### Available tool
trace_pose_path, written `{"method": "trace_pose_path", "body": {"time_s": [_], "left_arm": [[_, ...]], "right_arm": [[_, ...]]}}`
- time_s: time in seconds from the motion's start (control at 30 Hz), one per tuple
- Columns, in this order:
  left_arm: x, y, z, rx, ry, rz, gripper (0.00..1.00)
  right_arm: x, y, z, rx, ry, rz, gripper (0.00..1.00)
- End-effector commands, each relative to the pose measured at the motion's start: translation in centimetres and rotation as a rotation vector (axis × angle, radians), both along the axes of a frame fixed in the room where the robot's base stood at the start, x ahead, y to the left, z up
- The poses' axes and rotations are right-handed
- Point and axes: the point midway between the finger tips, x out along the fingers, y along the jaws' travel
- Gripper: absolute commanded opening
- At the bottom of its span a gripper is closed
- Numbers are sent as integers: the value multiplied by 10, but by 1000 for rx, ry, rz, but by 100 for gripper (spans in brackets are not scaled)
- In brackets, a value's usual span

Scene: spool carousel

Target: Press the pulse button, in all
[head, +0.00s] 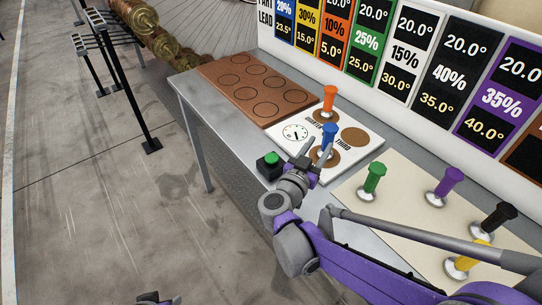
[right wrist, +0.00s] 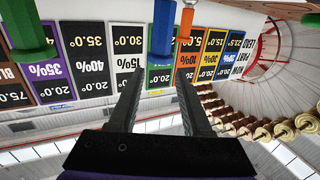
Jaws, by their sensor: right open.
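The pulse button is likely the green button (head: 271,157) on a small black box at the table's front edge. My right gripper (head: 316,150) is open, just right of the button and apart from it. Its fingers are at the blue peg (head: 329,132) on the white board. In the right wrist view the two open fingers (right wrist: 160,85) point towards the blue peg (right wrist: 162,35), with nothing held; touching cannot be told. Part of what looks like my left gripper (head: 157,299) shows at the bottom edge, mostly cut off.
The white board (head: 292,148) has a dial, an orange peg (head: 329,98) and an empty brown circle. A brown tray (head: 240,75) with ringed spots lies behind. A cream board (head: 350,187) holds green, purple, black and yellow pegs. A sign panel (head: 390,95) stands along the back.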

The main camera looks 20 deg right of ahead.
Motion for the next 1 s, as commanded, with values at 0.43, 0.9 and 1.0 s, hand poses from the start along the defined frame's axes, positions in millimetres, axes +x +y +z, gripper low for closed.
{"method": "trace_pose_path", "body": {"time_s": [0.43, 0.9, 1.0], "left_arm": [[0, 0, 0, 0, 0, 0, 50], [0, 0, 0, 0, 0, 0, 50], [0, 0, 0, 0, 0, 0, 50]], "right_arm": [[0, 0, 0, 0, 0, 0, 0], [0, 0, 0, 0, 0, 0, 0], [0, 0, 0, 0, 0, 0, 0]]}}
